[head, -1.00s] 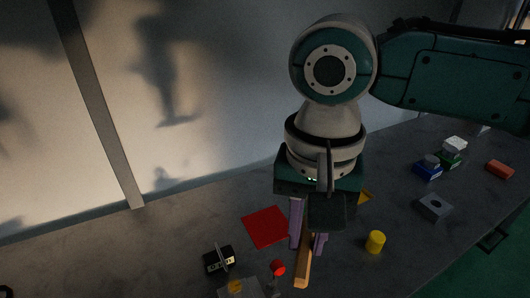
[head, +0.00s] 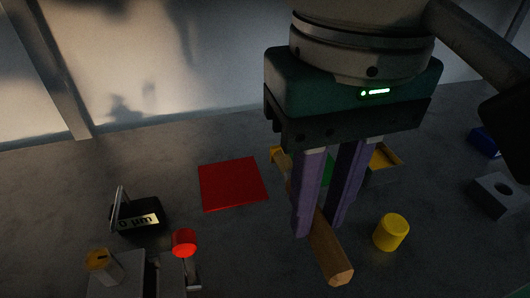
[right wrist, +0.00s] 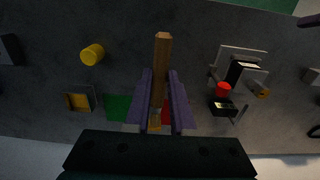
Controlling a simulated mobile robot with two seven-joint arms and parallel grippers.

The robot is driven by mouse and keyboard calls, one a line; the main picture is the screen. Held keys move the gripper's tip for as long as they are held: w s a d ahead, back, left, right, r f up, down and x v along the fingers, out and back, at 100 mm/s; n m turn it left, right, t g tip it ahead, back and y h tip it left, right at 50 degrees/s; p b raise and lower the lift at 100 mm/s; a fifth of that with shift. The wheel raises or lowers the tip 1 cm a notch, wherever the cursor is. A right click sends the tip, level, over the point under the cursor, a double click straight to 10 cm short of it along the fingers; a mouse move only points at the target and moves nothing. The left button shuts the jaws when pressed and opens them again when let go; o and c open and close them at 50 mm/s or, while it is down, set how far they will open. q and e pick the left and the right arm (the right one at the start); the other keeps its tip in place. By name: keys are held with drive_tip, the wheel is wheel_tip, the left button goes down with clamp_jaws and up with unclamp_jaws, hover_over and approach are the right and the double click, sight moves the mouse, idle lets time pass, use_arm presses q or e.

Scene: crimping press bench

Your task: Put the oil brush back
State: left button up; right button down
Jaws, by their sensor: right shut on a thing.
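My right gripper (head: 318,228) is shut on the oil brush, pointing down over the bench. The brush's wooden handle (head: 332,255) shows between and below the purple fingers, tilted toward the front. In the right wrist view the handle (right wrist: 162,52) sticks out past the fingertips. I cannot tell whether the brush touches the bench. A grey block with a round hole (head: 508,207) stands at the right.
A red square (head: 232,183) lies left of the gripper. A yellow cylinder (head: 391,232) stands to its right. A green patch (right wrist: 118,107) and an orange-yellow tray (right wrist: 78,101) lie behind.

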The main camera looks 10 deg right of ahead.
use_arm(q)
wheel_tip(320, 180, down, 2)
drive_tip(key=shift+b, duration=0.75)
use_arm(e)
hover_over(299, 289)
wheel_tip(299, 289, down, 10)
drive_tip(key=shift+r, duration=0.25)
use_arm(q)
drive_tip(key=shift+f+b, duration=0.45)
drive_tip(key=shift+b, duration=0.05)
use_arm(e)
wheel_tip(299, 289, down, 4)
drive_tip(key=shift+f, duration=0.15)
use_arm(q)
drive_tip(key=shift+d, duration=0.1)
use_arm(e)
drive_tip(key=shift+f, duration=0.1)
drive_tip(key=shift+f, duration=0.15)
drive_tip(key=c, duration=0.8)
unclamp_jaws()
drive_tip(key=shift+o, duration=0.2)
